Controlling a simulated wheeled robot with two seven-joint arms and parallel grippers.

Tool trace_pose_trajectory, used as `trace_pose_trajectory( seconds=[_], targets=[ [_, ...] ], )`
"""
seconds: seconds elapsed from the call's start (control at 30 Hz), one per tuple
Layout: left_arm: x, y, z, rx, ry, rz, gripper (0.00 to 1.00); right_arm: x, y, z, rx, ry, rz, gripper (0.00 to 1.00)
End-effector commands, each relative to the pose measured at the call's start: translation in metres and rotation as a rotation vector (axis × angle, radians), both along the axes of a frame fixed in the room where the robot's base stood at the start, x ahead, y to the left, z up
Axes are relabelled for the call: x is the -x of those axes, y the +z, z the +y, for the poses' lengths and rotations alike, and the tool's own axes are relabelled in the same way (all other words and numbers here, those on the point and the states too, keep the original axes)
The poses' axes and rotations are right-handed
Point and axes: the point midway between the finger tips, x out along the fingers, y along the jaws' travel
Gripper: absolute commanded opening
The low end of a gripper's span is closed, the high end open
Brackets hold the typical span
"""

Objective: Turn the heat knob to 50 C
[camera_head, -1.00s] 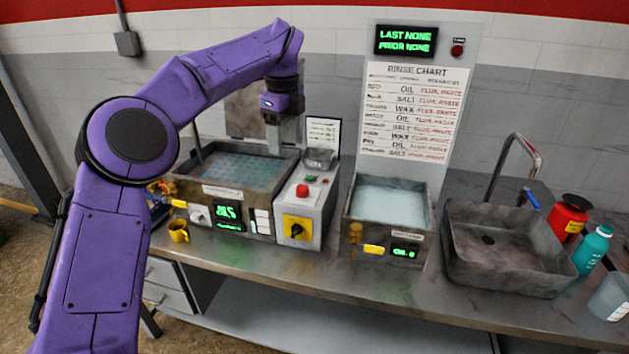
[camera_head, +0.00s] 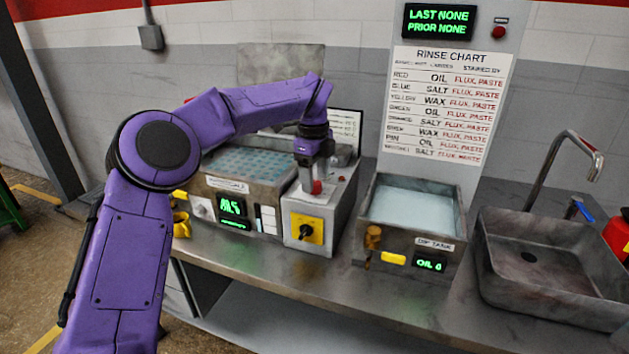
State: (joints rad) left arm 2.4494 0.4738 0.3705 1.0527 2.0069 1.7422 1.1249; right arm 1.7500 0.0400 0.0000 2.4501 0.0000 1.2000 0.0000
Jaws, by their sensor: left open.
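A pale round knob (camera_head: 203,208) sits on the front of the left tank (camera_head: 270,196), beside a green digital display (camera_head: 231,206) whose digits are hard to read. A black rotary knob on a yellow plate (camera_head: 306,229) is on the front of the grey control box (camera_head: 342,207). No label tells me which is the heat knob. My left gripper (camera_head: 308,184) points down over the top of the control box, close beside its red button (camera_head: 316,187). It is open and appears empty; I cannot tell whether it touches the button. My right gripper is out of view.
A dip tank (camera_head: 367,222) with pale liquid stands right of the control box, and a sink with a tap (camera_head: 585,250) is further right. The bench front edge is clear.

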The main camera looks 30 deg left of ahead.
Motion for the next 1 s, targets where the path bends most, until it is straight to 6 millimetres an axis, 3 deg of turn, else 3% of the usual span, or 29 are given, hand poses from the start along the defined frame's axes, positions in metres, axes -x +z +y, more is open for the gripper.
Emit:
trace_pose_trajectory(
  seconds=[0.13, 0.37, 0.57, 1.0],
  targets=[
    [-0.0001, -0.0125, 0.0008, 0.0, 0.001, 0.001, 0.65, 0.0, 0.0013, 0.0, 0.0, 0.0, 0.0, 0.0],
    [0.0006, -0.0143, 0.0019, 0.0, 0.003, 0.0, 0.65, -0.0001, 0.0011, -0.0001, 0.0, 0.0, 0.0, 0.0],
    [0.0005, -0.0139, 0.0019, -0.001, 0.003, 0.0, 0.08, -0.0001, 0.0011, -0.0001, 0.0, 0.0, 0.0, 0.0],
    [0.0008, -0.013, 0.0024, 0.002, -0.079, 0.0, 0.09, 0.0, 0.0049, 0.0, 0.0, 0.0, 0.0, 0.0]
  ],
)
